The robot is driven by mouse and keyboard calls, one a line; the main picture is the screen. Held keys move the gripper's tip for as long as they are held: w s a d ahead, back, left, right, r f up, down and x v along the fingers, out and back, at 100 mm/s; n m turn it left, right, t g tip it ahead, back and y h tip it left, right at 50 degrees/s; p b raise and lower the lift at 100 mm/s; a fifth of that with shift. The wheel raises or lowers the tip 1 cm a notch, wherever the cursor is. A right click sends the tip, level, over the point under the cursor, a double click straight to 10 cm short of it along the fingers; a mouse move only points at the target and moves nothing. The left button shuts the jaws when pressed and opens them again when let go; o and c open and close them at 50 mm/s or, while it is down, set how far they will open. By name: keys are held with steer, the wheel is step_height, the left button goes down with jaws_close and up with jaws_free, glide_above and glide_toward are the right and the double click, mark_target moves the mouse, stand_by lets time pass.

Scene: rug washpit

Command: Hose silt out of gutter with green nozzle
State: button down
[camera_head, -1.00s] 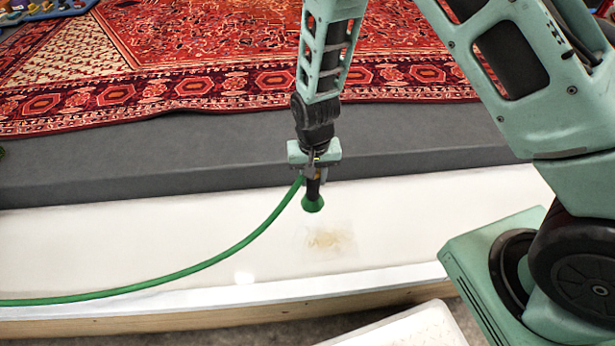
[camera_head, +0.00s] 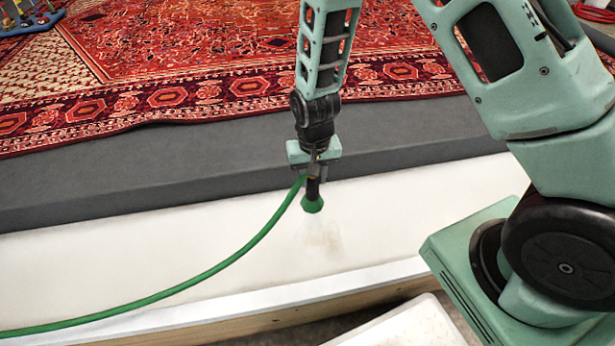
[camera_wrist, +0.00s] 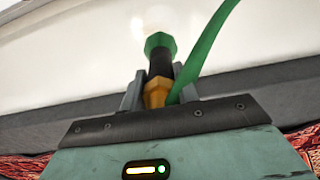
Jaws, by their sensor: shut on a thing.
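My gripper (camera_head: 314,172) is shut on the green nozzle (camera_head: 312,204), which has a black body and a green flared tip pointing down. It hangs above the white gutter (camera_head: 200,261). The nozzle also shows in the wrist view (camera_wrist: 160,50), with a yellow collar between my fingers. A green hose (camera_head: 235,256) runs from it down to the left. A faint brownish silt patch (camera_head: 324,238) lies on the gutter floor just below the tip. A pale haze shows near the tip, which may be spray.
A red patterned rug (camera_head: 220,60) lies on the dark grey ledge (camera_head: 110,180) behind the gutter. A white rim with a wooden side (camera_head: 240,316) borders the gutter in front. A white slab-like object (camera_head: 405,328) stands at the bottom.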

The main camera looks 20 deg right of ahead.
steer(key=s+d+r, duration=0.2)
steer(key=d+r, duration=0.2)
steer(key=d, duration=0.7)
steer(key=shift+s+d+p, duration=0.15)
steer(key=shift+p, duration=0.25)
stand_by(1.8)
stand_by(0.5)
